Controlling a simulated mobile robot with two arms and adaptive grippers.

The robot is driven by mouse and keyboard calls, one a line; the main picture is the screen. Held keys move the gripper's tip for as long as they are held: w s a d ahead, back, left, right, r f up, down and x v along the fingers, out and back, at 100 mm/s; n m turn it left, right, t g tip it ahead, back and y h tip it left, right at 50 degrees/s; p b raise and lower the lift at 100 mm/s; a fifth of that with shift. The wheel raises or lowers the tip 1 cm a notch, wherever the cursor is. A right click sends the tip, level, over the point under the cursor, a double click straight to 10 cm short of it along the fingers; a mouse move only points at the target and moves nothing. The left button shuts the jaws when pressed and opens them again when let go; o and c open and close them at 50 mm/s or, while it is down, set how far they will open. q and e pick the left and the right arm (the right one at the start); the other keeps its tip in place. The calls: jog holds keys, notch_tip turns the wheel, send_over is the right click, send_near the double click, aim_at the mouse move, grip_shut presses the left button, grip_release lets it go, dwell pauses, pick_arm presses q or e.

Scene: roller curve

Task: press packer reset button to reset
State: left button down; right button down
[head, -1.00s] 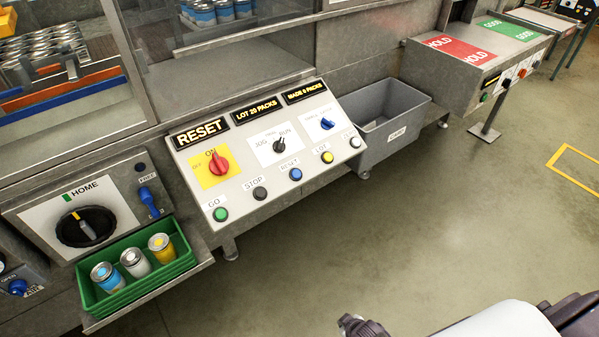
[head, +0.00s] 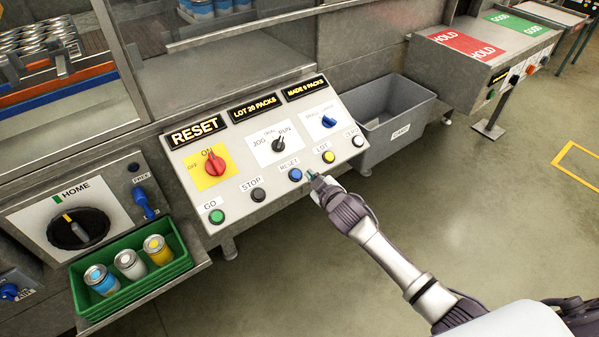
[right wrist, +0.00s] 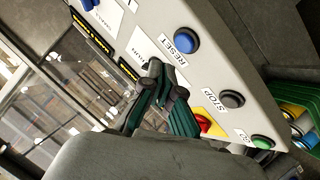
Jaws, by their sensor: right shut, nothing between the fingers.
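The blue RESET button (head: 295,174) sits in the lower row of the slanted control panel (head: 245,190), between the black STOP button (head: 258,194) and the yellow LOT button (head: 328,156). It also shows uncovered in the right wrist view (right wrist: 186,40). My right gripper (head: 314,178) is shut and empty, just right of and below the RESET button in the head view. In the right wrist view its closed fingers (right wrist: 158,78) appear below and left of the button. I cannot tell how far the fingertips are from the panel. The left gripper is out of view.
The panel also holds a red ON/OFF switch (head: 214,164), a black JOG/RUN selector (head: 279,144) and a green GO button (head: 217,216). A lit display reads RESET (head: 197,132). A grey bin (head: 395,120) stands right of the panel; a green tray (head: 135,285) with cans is at left.

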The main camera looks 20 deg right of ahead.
aim_at(296, 174)
jog(key=shift+t, duration=0.5)
jog(key=r, duration=0.1)
jog(key=w+r, duration=0.1)
jog(key=r, duration=0.2)
jog(key=shift+w+a+r, duration=0.15)
jog(key=shift+w+r, duration=0.05)
jog(key=shift+w, duration=0.1)
jog(key=shift+w+a+f+b, duration=0.25)
jog(key=shift+w+f+b, duration=0.45)
jog(key=shift+f+b, duration=0.75)
jog(key=shift+w+a+f+b, duration=0.25)
jog(key=shift+w+f+b, duration=0.4)
jog(key=shift+f+b, duration=0.75)
jog(key=shift+w+a+f+b, duration=0.25)
jog(key=shift+w+f+b, duration=0.6)
jog(key=shift+b, duration=0.95)
jog(key=shift+s+f, duration=0.15)
jog(key=shift+f, duration=0.05)
jog(key=shift+w+f, duration=0.2)
jog(key=shift+f, duration=0.15)
